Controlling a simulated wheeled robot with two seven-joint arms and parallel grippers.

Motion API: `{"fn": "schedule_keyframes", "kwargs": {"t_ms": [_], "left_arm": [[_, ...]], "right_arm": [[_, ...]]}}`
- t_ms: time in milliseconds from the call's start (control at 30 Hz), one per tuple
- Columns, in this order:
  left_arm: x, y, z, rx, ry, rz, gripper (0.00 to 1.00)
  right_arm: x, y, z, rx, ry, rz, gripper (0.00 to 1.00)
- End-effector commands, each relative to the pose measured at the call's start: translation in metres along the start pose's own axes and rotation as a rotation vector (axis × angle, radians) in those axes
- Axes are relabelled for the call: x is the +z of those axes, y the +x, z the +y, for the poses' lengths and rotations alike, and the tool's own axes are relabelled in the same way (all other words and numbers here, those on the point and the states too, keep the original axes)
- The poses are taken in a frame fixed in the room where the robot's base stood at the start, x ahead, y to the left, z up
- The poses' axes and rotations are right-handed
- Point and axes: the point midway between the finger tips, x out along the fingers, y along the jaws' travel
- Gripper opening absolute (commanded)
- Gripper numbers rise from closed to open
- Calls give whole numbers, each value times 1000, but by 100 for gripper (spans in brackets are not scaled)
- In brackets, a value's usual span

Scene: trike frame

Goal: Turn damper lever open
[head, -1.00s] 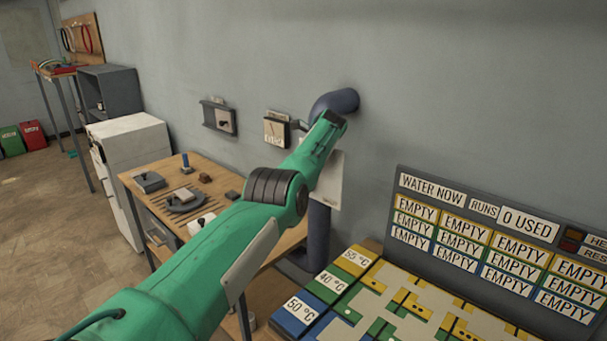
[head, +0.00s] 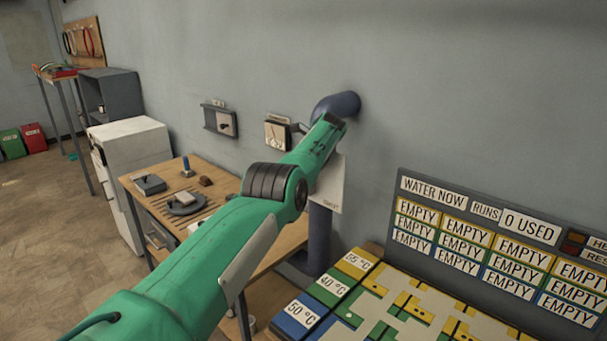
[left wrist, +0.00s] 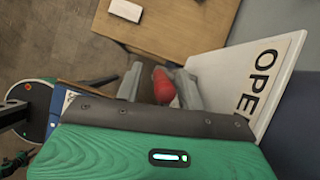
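A red knob (left wrist: 163,86), which looks like the lever's end, sits between the two fingers of my left gripper (left wrist: 160,88) in the left wrist view. A narrow gap shows between the knob and the left finger, and the right finger is close beside the knob. The lever's shaft is hidden. A white plate (left wrist: 262,85) beside the gripper carries partly visible lettering, "OPE". In the head view the plate (head: 329,190) hangs in front of the dark pipe (head: 320,240), and my green left arm hides the fingers and knob. My right gripper is not in view.
The pipe's elbow (head: 338,104) enters the wall just beyond my arm. A wooden table (head: 285,243) with small parts stands below left. A dark sign board (head: 480,190) and a coloured tile board (head: 400,310) fill the right. Two small boxes hang on the wall.

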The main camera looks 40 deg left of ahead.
Motion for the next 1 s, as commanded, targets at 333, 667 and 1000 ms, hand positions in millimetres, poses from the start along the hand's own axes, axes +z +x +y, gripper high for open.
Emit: {"fn": "schedule_keyframes", "kwargs": {"t_ms": [333,667,1000], "left_arm": [[0,-16,-1,-5,-3,-3,39],[1,-93,0,-4,0,0,39],[1,-136,1,1,0,0,39]], "right_arm": [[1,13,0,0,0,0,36],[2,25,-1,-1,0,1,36],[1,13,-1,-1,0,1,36]]}}
